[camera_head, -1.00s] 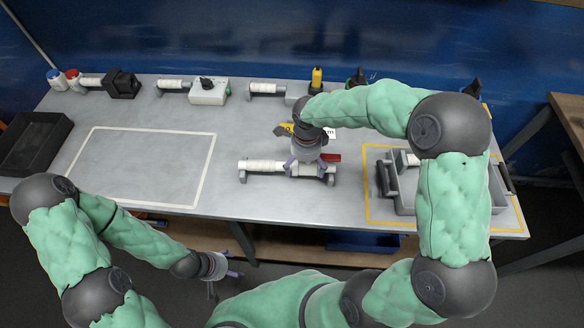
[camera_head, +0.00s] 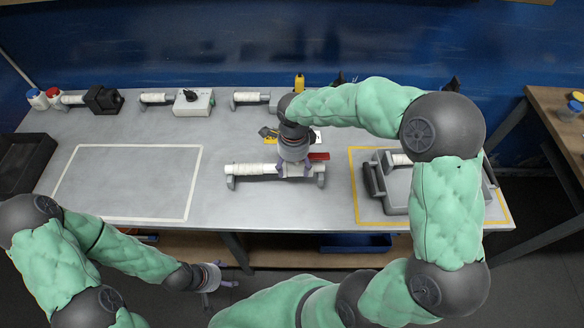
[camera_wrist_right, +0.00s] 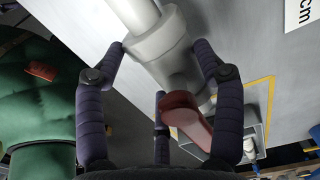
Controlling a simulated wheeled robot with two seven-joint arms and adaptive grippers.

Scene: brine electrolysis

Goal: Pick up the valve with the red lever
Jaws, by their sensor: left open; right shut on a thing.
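The valve with the red lever is a white cylindrical piece lying across grey supports at the middle of the table; its white body (camera_head: 247,169) and red lever (camera_head: 319,156) show in the head view. In the right wrist view its pale body (camera_wrist_right: 160,45) runs between the fingers and the red lever (camera_wrist_right: 187,117) lies below it. My right gripper (camera_head: 293,170) comes down from above onto the valve near the lever and is shut on it. The fingers (camera_wrist_right: 160,62) also show in the right wrist view. My left gripper (camera_head: 222,280) is open and empty, off the table's front edge.
A yellow-outlined area at the right holds a grey tray-like fixture (camera_head: 397,205). A white-outlined area (camera_head: 125,185) at the left is empty. Several white-and-grey parts, including a box with a black knob (camera_head: 193,103), stand along the back. A black bin (camera_head: 22,165) sits at the far left.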

